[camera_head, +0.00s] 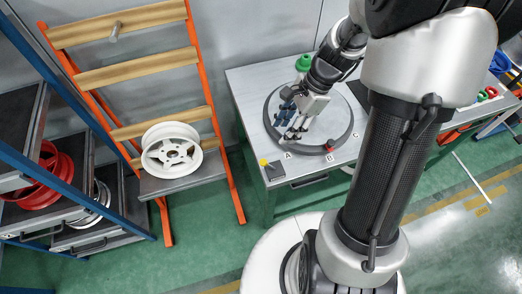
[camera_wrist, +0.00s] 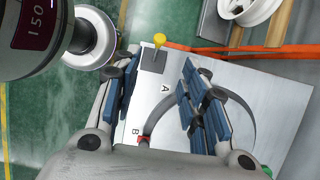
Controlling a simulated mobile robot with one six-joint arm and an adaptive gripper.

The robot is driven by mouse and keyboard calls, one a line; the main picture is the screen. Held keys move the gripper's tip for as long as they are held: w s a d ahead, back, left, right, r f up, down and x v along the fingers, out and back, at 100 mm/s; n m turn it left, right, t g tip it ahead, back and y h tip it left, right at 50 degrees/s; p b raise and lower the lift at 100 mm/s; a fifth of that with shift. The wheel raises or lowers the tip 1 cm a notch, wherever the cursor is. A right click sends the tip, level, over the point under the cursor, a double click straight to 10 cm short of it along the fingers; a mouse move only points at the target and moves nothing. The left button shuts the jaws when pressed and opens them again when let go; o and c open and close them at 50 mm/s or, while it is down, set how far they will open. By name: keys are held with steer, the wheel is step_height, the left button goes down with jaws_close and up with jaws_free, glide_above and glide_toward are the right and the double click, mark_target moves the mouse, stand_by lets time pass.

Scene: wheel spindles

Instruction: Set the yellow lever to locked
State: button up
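The yellow lever (camera_head: 263,162) stands at the front left corner of the grey table, by a small dark square plate (camera_head: 275,170). In the wrist view the yellow knob (camera_wrist: 159,40) shows beyond the fingertips, at the edge of its dark plate (camera_wrist: 153,62). My gripper (camera_head: 290,122) is above the round ring on the table, to the right of and behind the lever, and apart from it. In the wrist view my gripper (camera_wrist: 163,95) is open, its blue-padded fingers wide apart with nothing held between them.
A dark ring (camera_head: 267,118) with a red marker (camera_head: 329,148) lies on the table (camera_head: 245,88), near letters A, B and C. A green-topped object (camera_head: 303,63) stands behind. Left are an orange rack with a white wheel (camera_head: 171,150) and shelves with a red wheel (camera_head: 45,178).

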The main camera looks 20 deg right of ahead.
mark_target(264, 161)
steer(key=b+x, duration=0.5)
steer(key=x, duration=1)
steer(key=shift+f, duration=0.1)
steer(key=shift+c, duration=0.2)
jaws_close()
